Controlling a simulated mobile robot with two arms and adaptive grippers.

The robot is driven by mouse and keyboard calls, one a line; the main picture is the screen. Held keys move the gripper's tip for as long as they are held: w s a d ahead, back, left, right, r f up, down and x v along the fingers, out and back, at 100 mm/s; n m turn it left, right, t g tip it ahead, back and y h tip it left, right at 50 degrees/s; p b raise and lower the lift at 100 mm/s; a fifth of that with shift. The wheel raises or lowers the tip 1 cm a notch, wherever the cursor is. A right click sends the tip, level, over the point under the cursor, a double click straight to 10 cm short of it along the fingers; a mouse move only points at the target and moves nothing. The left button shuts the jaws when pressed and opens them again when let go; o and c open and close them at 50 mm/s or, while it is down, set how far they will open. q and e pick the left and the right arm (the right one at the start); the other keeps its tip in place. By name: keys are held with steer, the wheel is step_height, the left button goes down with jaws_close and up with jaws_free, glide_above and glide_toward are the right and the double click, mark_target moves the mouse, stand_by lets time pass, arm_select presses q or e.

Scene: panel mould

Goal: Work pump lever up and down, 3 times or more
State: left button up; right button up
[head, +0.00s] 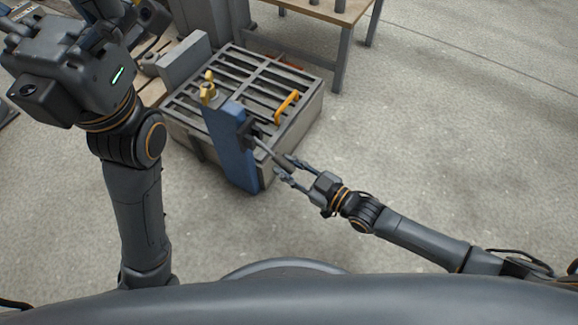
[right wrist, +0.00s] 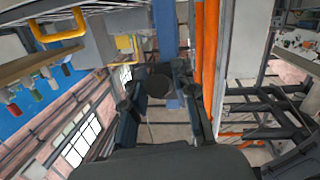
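The blue pump post (head: 229,145) stands at the front of a grey slatted mould bed (head: 302,121). The pump lever (head: 284,161) sticks out from the post to the lower right and has a dark grip. My right gripper (head: 283,166) has its fingers on either side of this grip. In the right wrist view, the round dark end of the lever (right wrist: 158,86) sits between the two fingers (right wrist: 159,72); whether they press on it is unclear. My left gripper (head: 30,35) is raised at the upper left, away from the lever, its fingers partly cut off.
A wooden-topped bench (head: 325,10) is behind. The concrete floor to the right is clear. Orange pipes (right wrist: 205,60) show in the right wrist view.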

steer(key=shift+o, duration=0.9)
steer(key=v, duration=1.2)
